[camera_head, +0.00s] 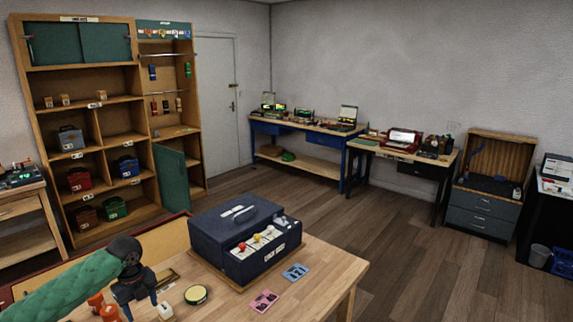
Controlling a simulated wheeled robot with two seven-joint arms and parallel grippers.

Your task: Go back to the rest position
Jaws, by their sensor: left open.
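My left arm in a green sleeve comes in from the lower left. My left gripper (141,306) is open and points down over the near left part of the wooden table (322,273). No object shows between its fingers. A small white piece (165,311) is close to its right finger. A dark blue case (220,226) with a handle on its lid stands on the table to the right of the gripper, apart from it. Its front panel has red, yellow and white knobs. My right gripper is not in view.
A round yellow-rimmed tin (196,295), a pink card (264,301) and a blue card (295,272) lie on the table. A tall shelf (88,84) and workbenches (297,128) line the walls.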

